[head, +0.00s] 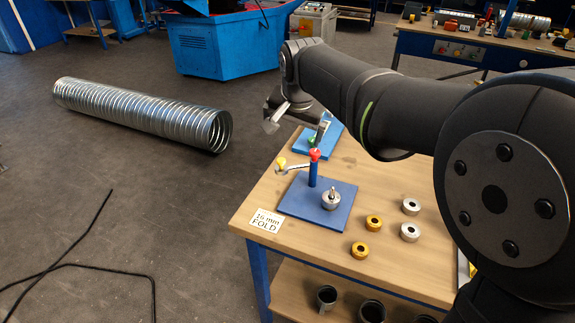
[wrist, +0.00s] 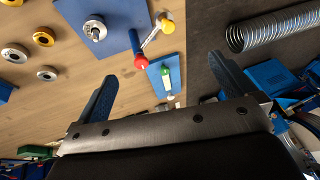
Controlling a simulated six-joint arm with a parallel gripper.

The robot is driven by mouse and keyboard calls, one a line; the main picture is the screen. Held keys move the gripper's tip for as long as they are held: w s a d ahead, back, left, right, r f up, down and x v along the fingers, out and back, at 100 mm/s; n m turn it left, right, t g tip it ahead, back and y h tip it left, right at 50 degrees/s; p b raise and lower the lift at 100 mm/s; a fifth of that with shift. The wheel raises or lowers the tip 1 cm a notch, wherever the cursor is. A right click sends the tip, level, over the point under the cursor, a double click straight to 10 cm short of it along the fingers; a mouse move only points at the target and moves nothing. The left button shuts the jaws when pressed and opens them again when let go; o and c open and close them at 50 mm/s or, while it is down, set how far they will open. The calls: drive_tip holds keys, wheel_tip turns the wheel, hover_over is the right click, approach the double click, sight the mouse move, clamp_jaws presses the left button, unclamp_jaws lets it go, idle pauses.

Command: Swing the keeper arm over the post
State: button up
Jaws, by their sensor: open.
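A blue base plate (head: 313,213) near the bench's left edge carries a blue upright with a red cap (head: 315,156). The keeper arm (head: 296,168), a thin metal bar with a yellow knob (head: 281,162), points left from the upright. The post (head: 331,188) stands to the right with a silver ring (head: 330,201) around its foot; the arm is clear of it. In the wrist view, the keeper arm (wrist: 151,38) and post (wrist: 96,32) also show. My gripper (head: 297,122) is open and empty, behind and above the red cap; its fingers (wrist: 164,74) are apart.
A second blue fixture with a green part (head: 309,139) stands behind. Loose yellow rings (head: 374,222) and silver rings (head: 410,206) lie on the bench right of the plate. A label (head: 265,220) lies at the front left. A spiral duct (head: 145,112) lies on the floor.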

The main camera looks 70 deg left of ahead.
drive_tip(key=shift+d+r, duration=0.2)
drive_tip(key=shift+r, duration=0.35)
drive_tip(key=shift+c, duration=0.2)
